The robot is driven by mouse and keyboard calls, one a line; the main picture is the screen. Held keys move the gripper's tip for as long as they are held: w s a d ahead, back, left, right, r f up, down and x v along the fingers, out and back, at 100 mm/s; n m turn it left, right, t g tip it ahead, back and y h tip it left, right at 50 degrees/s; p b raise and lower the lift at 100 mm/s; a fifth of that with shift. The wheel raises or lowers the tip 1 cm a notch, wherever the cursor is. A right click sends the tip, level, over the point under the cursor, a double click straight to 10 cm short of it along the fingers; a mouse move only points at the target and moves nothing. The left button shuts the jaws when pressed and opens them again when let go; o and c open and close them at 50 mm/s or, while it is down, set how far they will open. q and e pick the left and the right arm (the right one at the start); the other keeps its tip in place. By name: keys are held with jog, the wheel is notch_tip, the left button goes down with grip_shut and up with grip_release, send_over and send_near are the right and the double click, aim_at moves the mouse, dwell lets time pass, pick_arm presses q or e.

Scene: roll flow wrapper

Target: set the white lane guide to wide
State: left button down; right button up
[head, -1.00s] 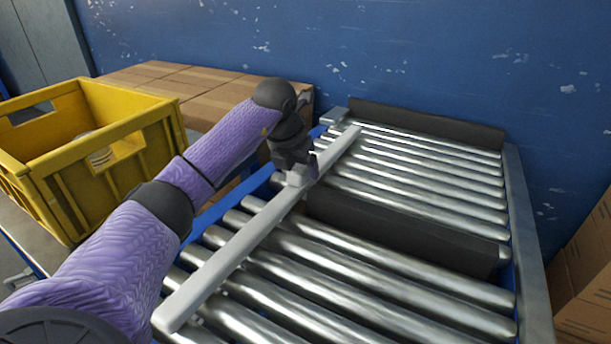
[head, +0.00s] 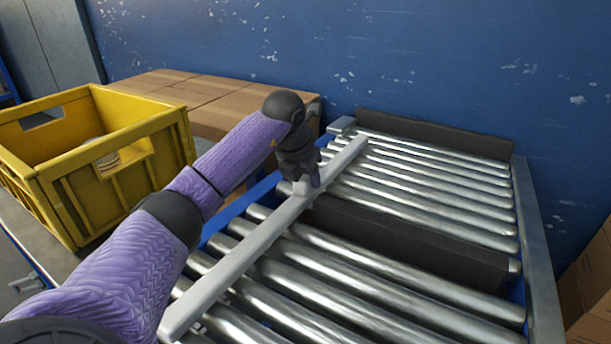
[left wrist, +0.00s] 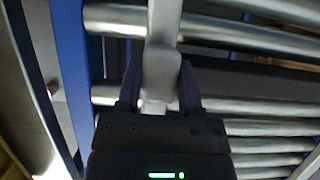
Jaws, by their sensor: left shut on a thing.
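The white lane guide (head: 240,248) is a long pale bar lying lengthwise over the rollers, near the left side of the conveyor. My left gripper (head: 302,188) points down at the bar near its middle and is shut on it. In the left wrist view the two fingers (left wrist: 160,90) stand on either side of a pale block on the lane guide (left wrist: 163,30). The fingers partly hide that block. My right gripper is not in view.
Steel rollers (head: 440,193) fill the conveyor, with a dark crossbar (head: 410,245) over the middle and another dark bar (head: 435,134) at the far end. A yellow crate (head: 60,195) stands at the left. Cardboard boxes (head: 220,95) lie behind it against the blue wall.

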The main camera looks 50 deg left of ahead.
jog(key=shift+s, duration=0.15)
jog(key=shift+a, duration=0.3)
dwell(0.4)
pick_arm(q)
jog(key=s+a, duration=0.1)
jog(key=a, duration=0.2)
jog(key=s+a, duration=0.1)
jog(key=a, duration=0.2)
jog(key=a+p, duration=0.1)
jog(key=a, duration=0.2)
jog(key=shift+s+r, duration=0.1)
jog(key=shift+s, duration=0.3)
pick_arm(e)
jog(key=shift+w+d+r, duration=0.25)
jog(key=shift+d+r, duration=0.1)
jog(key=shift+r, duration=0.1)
pick_arm(q)
jog(key=c, duration=0.5)
grip_release()
jog(key=shift+o, duration=1.3)
jog(key=shift+a, duration=0.1)
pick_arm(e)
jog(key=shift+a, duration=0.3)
